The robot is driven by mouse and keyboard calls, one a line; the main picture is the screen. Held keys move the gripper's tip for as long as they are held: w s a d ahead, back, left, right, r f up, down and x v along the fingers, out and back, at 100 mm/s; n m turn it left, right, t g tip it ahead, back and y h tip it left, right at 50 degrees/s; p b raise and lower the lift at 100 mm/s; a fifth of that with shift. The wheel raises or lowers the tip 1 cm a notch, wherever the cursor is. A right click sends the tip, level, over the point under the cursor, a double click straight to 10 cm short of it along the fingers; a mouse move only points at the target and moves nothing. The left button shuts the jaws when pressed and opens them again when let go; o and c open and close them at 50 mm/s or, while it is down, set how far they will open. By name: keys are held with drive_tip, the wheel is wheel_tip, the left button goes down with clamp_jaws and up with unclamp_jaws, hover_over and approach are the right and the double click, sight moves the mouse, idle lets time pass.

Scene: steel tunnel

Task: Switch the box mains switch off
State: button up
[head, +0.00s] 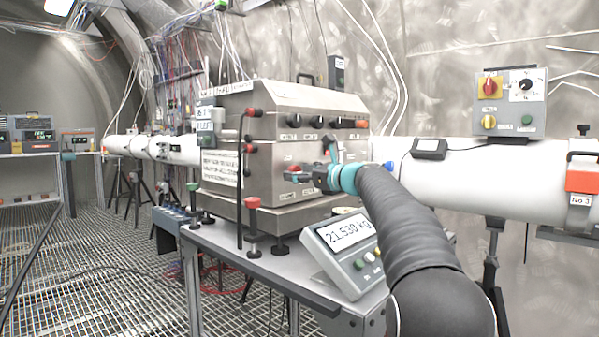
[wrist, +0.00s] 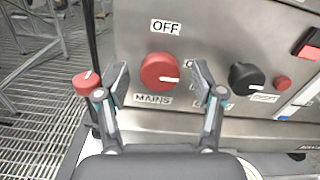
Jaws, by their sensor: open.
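The box (head: 290,140) is a steel cabinet on a table, with knobs on its front. Its mains switch (wrist: 160,72) is a round red knob in the wrist view, with a MAINS label below and an OFF label above. The white mark on the knob points right, not up at OFF. My gripper (wrist: 165,85) is open, one finger on each side of the red knob, with gaps on both sides. In the head view my gripper (head: 312,176) is at the box's lower front and hides part of the knob.
A black knob (wrist: 246,77) sits just right of the right finger, with a small red button (wrist: 282,83) beyond. A red-topped post (wrist: 86,84) stands left of the gripper. A scale display (head: 345,240) reading 21.530 kg stands on the table below my arm.

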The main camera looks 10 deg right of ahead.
drive_tip(key=c, duration=1.1)
drive_tip(key=shift+c, duration=0.2)
drive_tip(key=shift+n, duration=0.4)
drive_tip(key=shift+a+f+n+b, duration=0.1)
drive_tip(key=shift+n+b, duration=1.55)
drive_tip(key=shift+n, duration=2.65)
drive_tip(key=shift+a+f+n+b, duration=0.1)
drive_tip(key=shift+n+b, duration=1.55)
drive_tip(key=shift+n, duration=2.65)
